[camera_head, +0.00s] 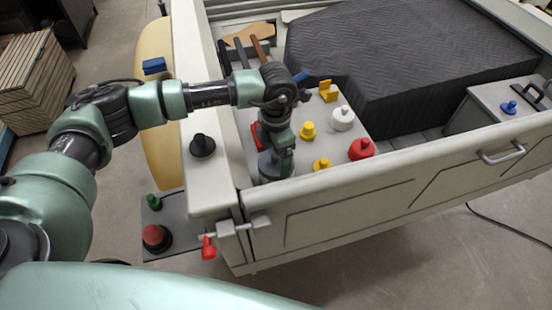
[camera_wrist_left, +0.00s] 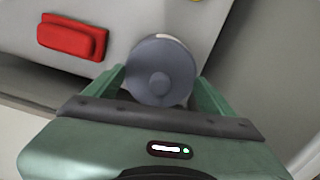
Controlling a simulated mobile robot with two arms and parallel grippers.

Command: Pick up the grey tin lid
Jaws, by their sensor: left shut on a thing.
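The grey tin lid (camera_head: 267,167) is a round, dark grey piece at the near left corner inside the truck bed, partly hidden by my left gripper (camera_head: 279,160). In the left wrist view the grey tin lid (camera_wrist_left: 160,62) shows as a disc with a small round knob in its middle. It sits between the two green fingers of my left gripper (camera_wrist_left: 163,90), which are shut on it. I cannot tell whether it still touches the surface below. My right gripper is not in view.
Close by are a red block (camera_wrist_left: 72,37), yellow knobbed piece (camera_head: 322,164), yellow piece (camera_head: 307,131), red piece (camera_head: 361,149) and white piece (camera_head: 342,118). A black cone (camera_head: 202,146) stands on the bed's left rim. The near bed wall (camera_head: 400,165) is close to the gripper.

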